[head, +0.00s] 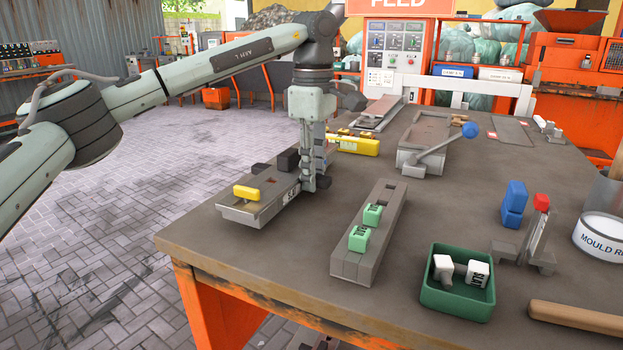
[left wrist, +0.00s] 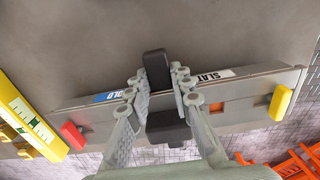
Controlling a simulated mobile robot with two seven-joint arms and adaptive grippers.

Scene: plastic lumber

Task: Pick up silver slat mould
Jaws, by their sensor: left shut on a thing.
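The silver slat mould (head: 236,212) is a long, shallow grey metal mould at the left edge of the table, with a yellow block (head: 246,193) on its near end. In the left wrist view the mould (left wrist: 245,90) carries a white SLAT label (left wrist: 213,76) and a black grip (left wrist: 156,68) across its middle. My left gripper (head: 315,183) points down at the mould and is shut on it around the black grip; it also shows in the left wrist view (left wrist: 159,84). I cannot tell whether the mould touches the table. My right gripper is not in view.
A grey mould with green blocks (head: 390,220) lies to the right. A yellow mould (head: 356,146) and a grey lever press (head: 432,140) stand behind. A green tray (head: 433,295) sits at the front. The floor is open left of the table (head: 300,273).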

